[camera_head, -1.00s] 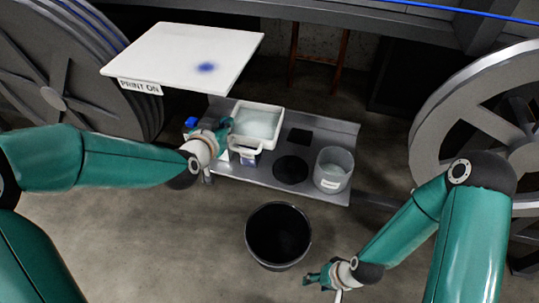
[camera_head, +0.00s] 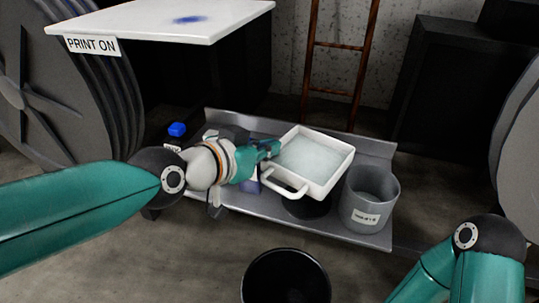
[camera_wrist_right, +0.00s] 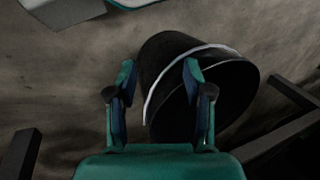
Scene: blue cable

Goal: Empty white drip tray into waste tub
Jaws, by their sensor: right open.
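The white drip tray (camera_head: 331,179) holds pale, cloudy liquid and has a loop handle on its near side. My left gripper (camera_head: 264,151) is at its left edge, its fingers seemingly shut on the rim; the contact is partly hidden. The tray looks raised over the shelf, covering part of a dark round spot. A grey tub (camera_head: 369,197) with a small, hard-to-read label stands just right of the tray. A black round tub (camera_head: 287,280) is on the floor in front; it also shows in the right wrist view (camera_wrist_right: 171,54). My right gripper (camera_wrist_right: 160,76) is open and empty above it.
A blue-capped bottle (camera_head: 177,130) is behind my left wrist. A white board (camera_head: 160,22) marked "PRINT ON" overhangs at upper left. A rusty ladder (camera_head: 340,47) stands behind.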

